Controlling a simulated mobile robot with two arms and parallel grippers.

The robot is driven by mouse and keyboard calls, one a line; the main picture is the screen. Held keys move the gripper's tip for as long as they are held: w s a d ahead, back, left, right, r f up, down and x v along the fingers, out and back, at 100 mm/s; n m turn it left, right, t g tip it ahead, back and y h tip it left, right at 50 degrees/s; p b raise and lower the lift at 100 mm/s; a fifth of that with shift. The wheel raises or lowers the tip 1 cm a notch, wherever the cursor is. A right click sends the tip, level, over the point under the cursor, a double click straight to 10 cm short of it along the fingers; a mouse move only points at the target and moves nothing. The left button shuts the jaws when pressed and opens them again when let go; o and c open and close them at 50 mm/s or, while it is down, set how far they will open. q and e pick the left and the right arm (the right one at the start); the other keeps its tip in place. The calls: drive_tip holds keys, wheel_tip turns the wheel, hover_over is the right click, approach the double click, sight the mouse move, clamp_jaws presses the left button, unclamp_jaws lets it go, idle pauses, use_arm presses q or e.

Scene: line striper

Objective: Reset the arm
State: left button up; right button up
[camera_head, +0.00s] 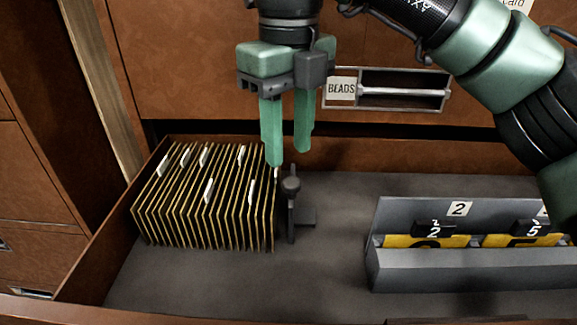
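My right gripper (288,156) points down over the open drawer (335,262). Its two green fingers are apart with nothing seen between them. The fingertips are close to the right end of a row of file folders (205,212) and just above a dark upright stop with a round knob (291,187). I cannot tell whether they touch either one. My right arm (500,60) comes in from the upper right. My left gripper is not in view.
A grey tray (470,272) at the drawer's right holds yellow cards with black number tabs and is cut off by the picture edge. A drawer front labelled "BEADS" (341,91) with a metal pull stands behind. The drawer floor between stop and tray is clear.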

drive_tip(key=shift+r, duration=1.1)
